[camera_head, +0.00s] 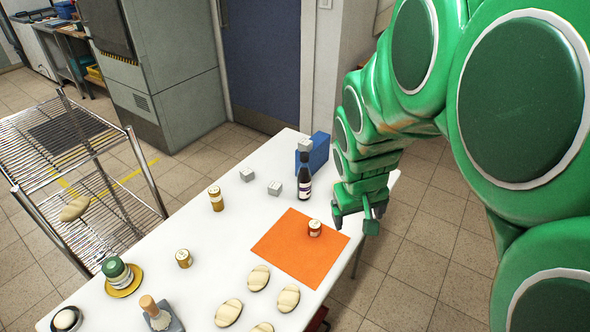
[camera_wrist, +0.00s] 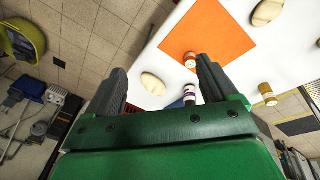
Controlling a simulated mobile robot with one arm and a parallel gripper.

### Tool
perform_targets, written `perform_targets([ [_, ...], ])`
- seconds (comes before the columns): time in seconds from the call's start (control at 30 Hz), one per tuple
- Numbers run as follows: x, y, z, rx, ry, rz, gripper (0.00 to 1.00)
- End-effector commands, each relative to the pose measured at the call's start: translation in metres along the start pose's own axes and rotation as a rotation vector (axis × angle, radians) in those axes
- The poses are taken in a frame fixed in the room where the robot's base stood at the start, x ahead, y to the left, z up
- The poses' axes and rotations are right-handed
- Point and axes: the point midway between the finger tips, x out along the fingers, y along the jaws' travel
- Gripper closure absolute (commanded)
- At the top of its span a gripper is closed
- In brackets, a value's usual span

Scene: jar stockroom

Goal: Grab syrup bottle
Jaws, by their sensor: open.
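A dark bottle (camera_head: 304,182) with a white and purple label, likely the syrup bottle, stands upright on the white table in front of a blue box. A small grey block shows at its top in the head view. In the wrist view a purple-and-white labelled bottle (camera_wrist: 190,95) shows between my fingers, its lower part hidden by the gripper body. My gripper (camera_head: 355,212) is open and empty, at the table's right edge, to the right of the bottle and apart from it. Its two fingers also show in the wrist view (camera_wrist: 160,66).
An orange mat (camera_head: 290,262) holds a small jar (camera_head: 315,228) between gripper and front. The blue box (camera_head: 318,153) is behind the bottle, grey blocks (camera_head: 275,188) to its left. More jars and several beige oval pieces (camera_head: 259,278) lie forward. A wire rack (camera_head: 75,165) stands left.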

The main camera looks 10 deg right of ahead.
Motion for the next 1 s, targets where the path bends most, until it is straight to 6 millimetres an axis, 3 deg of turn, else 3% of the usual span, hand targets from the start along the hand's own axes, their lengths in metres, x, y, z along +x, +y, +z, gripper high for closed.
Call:
perform_targets([
  [0.2,0.038,0.016,-0.057,-0.036,0.114,0.026,0.14],
  [0.5,0.088,0.028,-0.128,-0.1,0.28,0.03,0.14],
  [1.0,0.17,0.019,-0.215,-0.202,0.555,-0.055,0.14],
])
